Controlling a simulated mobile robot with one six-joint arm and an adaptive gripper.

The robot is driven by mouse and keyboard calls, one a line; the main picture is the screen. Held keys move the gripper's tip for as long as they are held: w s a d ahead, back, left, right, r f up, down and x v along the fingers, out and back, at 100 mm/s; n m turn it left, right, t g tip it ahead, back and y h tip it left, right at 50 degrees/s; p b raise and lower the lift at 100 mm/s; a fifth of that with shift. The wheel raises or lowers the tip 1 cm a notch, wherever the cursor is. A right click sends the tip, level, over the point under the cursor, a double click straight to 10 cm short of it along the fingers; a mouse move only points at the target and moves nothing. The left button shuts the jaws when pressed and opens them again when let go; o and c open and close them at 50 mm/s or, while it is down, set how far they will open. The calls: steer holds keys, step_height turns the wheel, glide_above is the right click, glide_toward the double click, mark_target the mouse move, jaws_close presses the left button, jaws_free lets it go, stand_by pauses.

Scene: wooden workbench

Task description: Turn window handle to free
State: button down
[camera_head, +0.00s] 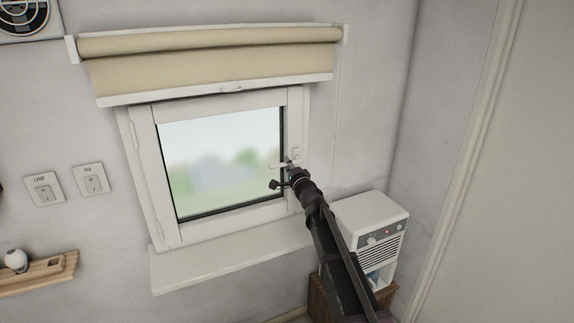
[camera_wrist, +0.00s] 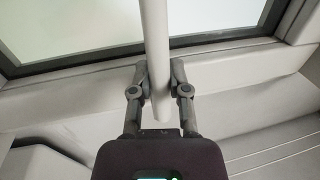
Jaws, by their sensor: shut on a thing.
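The white window handle (camera_head: 280,166) is on the right side of the window frame (camera_head: 297,120) and looks roughly horizontal, with its lever pointing left over the glass. My gripper (camera_head: 287,177) is at the handle. In the wrist view the handle (camera_wrist: 154,45) is a pale bar running down between the two fingertips. My gripper (camera_wrist: 160,78) is shut on it near its end, with one finger on each side. The handle's base is partly hidden by my arm in the head view. The window sash looks closed in its frame.
A rolled beige blind (camera_head: 210,60) hangs above the window. The sill (camera_head: 225,262) below is bare. A white appliance (camera_head: 371,222) stands at the right, close to my arm. Two switches, lamp (camera_head: 44,189) and fan (camera_head: 91,180), and a wooden shelf (camera_head: 35,278) are at the left.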

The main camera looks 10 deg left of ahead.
steer(key=c, duration=0.6)
jaws_free()
steer(key=shift+s+d, duration=0.1)
steer(key=s+d+f+n+g+h, duration=0.2)
steer(key=s+d+f+n+g, duration=0.4)
steer(key=s+d+f, duration=0.35)
steer(key=s+d+f+n+g+h, duration=0.2)
steer(key=s+d+f+n+g, duration=0.4)
steer(key=s+d, duration=0.5)
steer(key=s+d+f+g+h, duration=0.1)
steer(key=s+d+f+h, duration=0.1)
steer(key=s+d, duration=0.3)
steer(key=s+d+f+m+g+h, duration=0.1)
steer(key=s+d+f+h, duration=0.1)
steer(key=s+d, duration=0.3)
steer(key=s+d+f+g+h, duration=0.2)
steer(key=s+d+h, duration=0.2)
steer(key=d, duration=0.4)
steer(key=shift+s+d+f+m, duration=0.15)
steer(key=shift+s+d+f, duration=0.05)
steer(key=shift+s, duration=0.15)
steer(key=shift+s+d+f+m, duration=0.15)
steer(key=shift+s, duration=0.2)
